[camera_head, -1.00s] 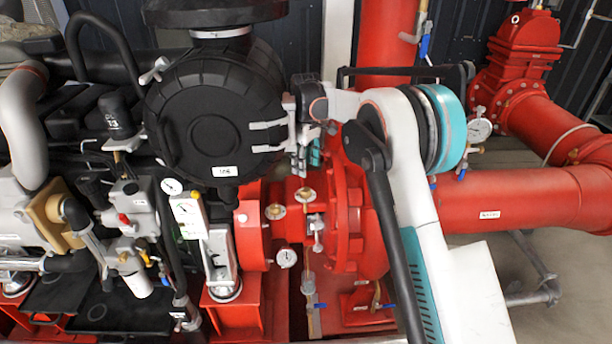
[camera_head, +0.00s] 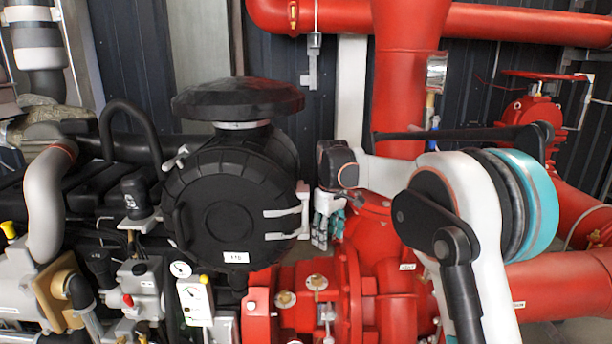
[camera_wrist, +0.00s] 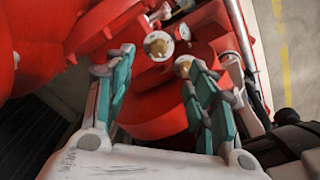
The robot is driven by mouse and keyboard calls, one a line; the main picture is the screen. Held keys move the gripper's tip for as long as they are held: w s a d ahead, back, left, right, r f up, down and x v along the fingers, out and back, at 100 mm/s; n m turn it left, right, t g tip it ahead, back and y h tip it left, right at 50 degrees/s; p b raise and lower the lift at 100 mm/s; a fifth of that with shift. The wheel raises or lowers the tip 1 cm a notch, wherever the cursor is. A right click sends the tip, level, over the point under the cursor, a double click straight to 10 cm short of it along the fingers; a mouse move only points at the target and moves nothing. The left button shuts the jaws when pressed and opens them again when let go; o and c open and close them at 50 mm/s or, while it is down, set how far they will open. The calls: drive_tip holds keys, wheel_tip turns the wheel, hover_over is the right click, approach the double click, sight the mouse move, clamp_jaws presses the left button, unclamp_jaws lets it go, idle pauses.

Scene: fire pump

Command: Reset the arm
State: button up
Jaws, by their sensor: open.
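My gripper (camera_head: 328,228) hangs at the end of my white and teal arm, in the middle of the head view. It points down just right of the black canister and above the red pump casing (camera_head: 348,295). I cannot tell whether it touches the canister's bracket. In the wrist view my gripper (camera_wrist: 157,62) has its two teal fingers spread apart, with nothing between them. Beyond them are the red pump casing and brass fittings (camera_wrist: 159,45).
The black canister (camera_head: 225,215) stands close to the left of my gripper. A thick red vertical pipe (camera_head: 408,80) rises behind my arm. A red valve (camera_head: 532,112) and more red pipes are at the right. Engine parts fill the left side.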

drive_tip(key=s+d+r+m+t, duration=0.2)
drive_tip(key=s+d+r, duration=0.25)
drive_tip(key=s, duration=0.55)
drive_tip(key=s+d+r+m+t, duration=0.15)
drive_tip(key=s+d+r, duration=0.35)
drive_tip(key=s, duration=0.5)
drive_tip(key=s+d+f+m+t+b, duration=0.1)
drive_tip(key=s+d+f+m, duration=0.1)
drive_tip(key=s, duration=0.8)
drive_tip(key=s+d+f+m+t, duration=0.1)
drive_tip(key=s+f, duration=0.4)
drive_tip(key=s, duration=0.6)
drive_tip(key=shift+s+d+f+m+t+b, duration=0.2)
drive_tip(key=shift+d+f+m+t+b, duration=0.2)
drive_tip(key=shift+m, duration=0.85)
drive_tip(key=shift+r, duration=0.1)
